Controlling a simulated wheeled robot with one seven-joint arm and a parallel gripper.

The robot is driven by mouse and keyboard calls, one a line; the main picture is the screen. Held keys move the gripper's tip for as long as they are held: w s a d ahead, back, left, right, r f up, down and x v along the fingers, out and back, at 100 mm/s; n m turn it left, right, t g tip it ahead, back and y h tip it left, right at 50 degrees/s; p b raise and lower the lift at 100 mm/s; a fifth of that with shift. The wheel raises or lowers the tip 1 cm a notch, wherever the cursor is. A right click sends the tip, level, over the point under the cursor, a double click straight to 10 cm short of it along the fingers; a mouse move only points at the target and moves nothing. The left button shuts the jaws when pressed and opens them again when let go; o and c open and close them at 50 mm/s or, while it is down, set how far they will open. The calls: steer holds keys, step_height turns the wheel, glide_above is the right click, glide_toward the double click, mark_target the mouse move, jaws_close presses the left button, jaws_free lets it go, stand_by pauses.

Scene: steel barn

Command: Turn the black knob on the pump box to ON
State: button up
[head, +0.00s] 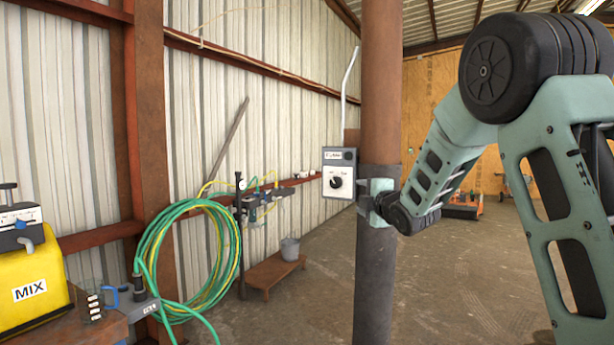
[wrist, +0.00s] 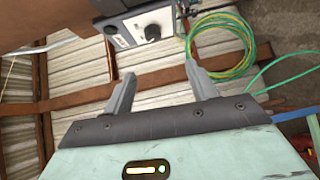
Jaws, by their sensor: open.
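The grey pump box (head: 325,160) is mounted on the brown steel post in the head view, with a black knob (head: 336,182) on its white plate. The plate's lettering and the knob's setting are too small to read. In the wrist view the box (wrist: 127,29) is at the top, with its knob (wrist: 152,32) beyond the fingertips and roughly between them in the picture. My gripper (wrist: 159,70) is open and empty, its two grey fingers apart and not touching the knob.
The post (head: 380,90) stands close to my wrist. A green and yellow hose coil (head: 158,245) hangs on the left wall. A yellow MIX tank (head: 60,265) is at the lower left. A bucket (head: 290,248) stands on a low bench. The floor right of the post is largely clear.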

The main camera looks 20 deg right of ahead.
steer(key=p, duration=0.8)
glide_toward(336, 184)
steer(key=w, duration=0.5)
steer(key=w+d, duration=0.1)
steer(key=w, duration=0.1)
steer(key=shift+w, duration=0.35)
steer(key=shift+w+d+f, duration=0.1)
steer(key=shift+w+f, duration=0.1)
steer(key=shift+w, duration=0.55)
steer(key=shift+f, duration=0.1)
steer(key=c, duration=1)
